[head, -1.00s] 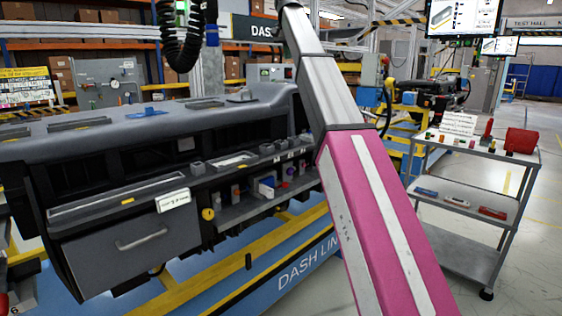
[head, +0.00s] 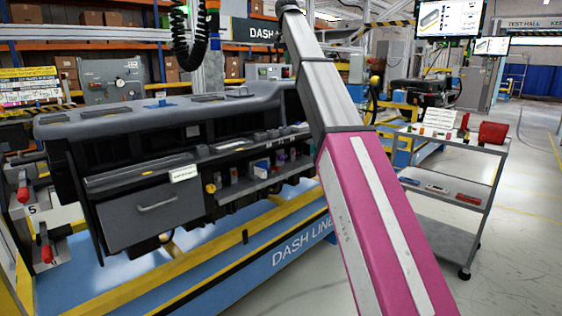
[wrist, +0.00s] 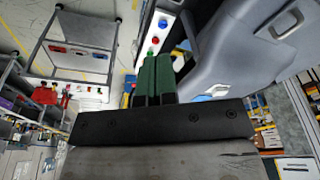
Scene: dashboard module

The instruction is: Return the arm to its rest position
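My arm (head: 375,220), with a pink-and-white link and a grey link, rises from the lower right to the top middle of the head view. Its end is out of that view. In the wrist view, the green fingers of my gripper (wrist: 153,78) lie close together beyond a black bar. I see nothing held between them. Grey trim with red, white and blue fittings appears past the fingers.
The dashboard module (head: 150,130) stands on the blue and yellow line frame (head: 285,245) at left and centre. A grey shelf cart (head: 452,158) with small parts and a red bin (head: 492,133) is at the right. The floor (head: 525,235) right of the cart is clear.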

